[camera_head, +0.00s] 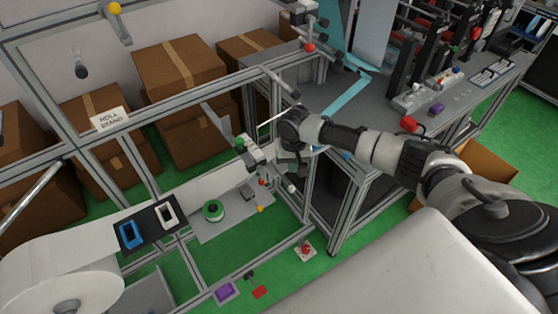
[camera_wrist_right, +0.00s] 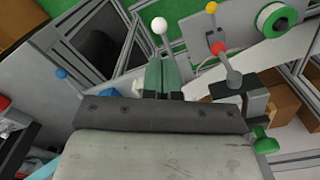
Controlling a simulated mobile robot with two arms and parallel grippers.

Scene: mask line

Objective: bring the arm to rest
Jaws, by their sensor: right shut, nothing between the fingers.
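My right arm reaches in from the right side of the head view, over the machine frame. Its gripper (camera_head: 291,165) points down beside the small levers at the corner of the line. In the right wrist view the fingers (camera_wrist_right: 165,76) are together with nothing between them. A white ball knob (camera_wrist_right: 159,25) shows just beyond the fingertips; I cannot tell whether they touch it. My left gripper is not in view.
A lever with a red ball (camera_wrist_right: 218,48) and a green knob (camera_wrist_right: 265,145) are close to the gripper's right in the wrist view. A blue ball (camera_wrist_right: 61,73) is to its left. A green spool (camera_head: 213,211) and cardboard boxes (camera_head: 178,75) lie left in the head view.

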